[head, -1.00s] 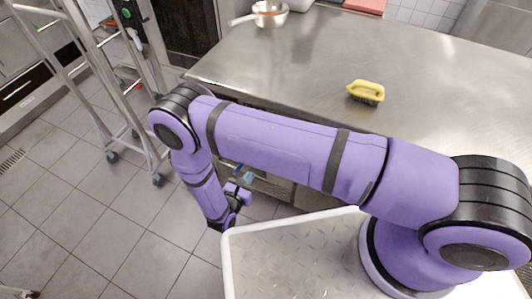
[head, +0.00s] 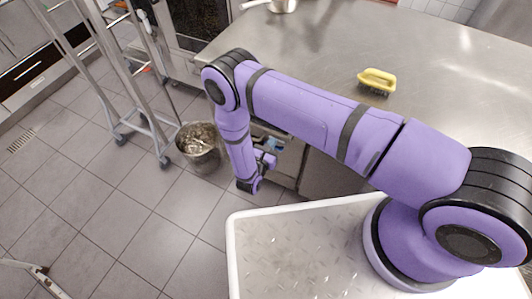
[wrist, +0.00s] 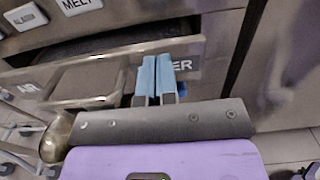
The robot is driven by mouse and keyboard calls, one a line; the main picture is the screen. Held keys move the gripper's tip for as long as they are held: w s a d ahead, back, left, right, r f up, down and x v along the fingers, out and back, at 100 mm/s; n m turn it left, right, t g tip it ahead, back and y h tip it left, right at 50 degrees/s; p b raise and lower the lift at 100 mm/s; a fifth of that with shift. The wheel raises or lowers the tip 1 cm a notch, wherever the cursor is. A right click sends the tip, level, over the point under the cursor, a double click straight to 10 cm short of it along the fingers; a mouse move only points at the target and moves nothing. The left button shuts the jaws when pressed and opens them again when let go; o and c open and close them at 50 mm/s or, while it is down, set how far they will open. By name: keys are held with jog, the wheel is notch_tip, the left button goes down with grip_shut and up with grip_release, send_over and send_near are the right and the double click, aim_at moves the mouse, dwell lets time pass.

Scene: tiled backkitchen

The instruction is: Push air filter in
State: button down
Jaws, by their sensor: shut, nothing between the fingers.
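The air filter (wrist: 95,85) is a metal drawer-like front with a lettered label, partly covered by my fingers. It stands out from the machine in the wrist view, with a dark gap above it. My gripper (wrist: 157,72) has blue fingertips held together with nothing between them. They overlap the right part of the filter front, beside the letters "ER"; I cannot tell whether they touch it. In the head view my gripper (head: 273,144) is low, at the front of the under-counter unit, and the filter cannot be made out there.
Labelled buttons (wrist: 25,16) sit above the filter. A metal bucket (head: 200,150) stands on the floor left of my gripper, by a wheeled rack (head: 130,80). The steel counter (head: 330,50) carries a yellow brush (head: 378,78).

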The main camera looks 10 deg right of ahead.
aim_at(277, 135)
jog(key=shift+x, duration=1.1)
jog(key=shift+w, duration=0.1)
jog(key=shift+x, duration=1.2)
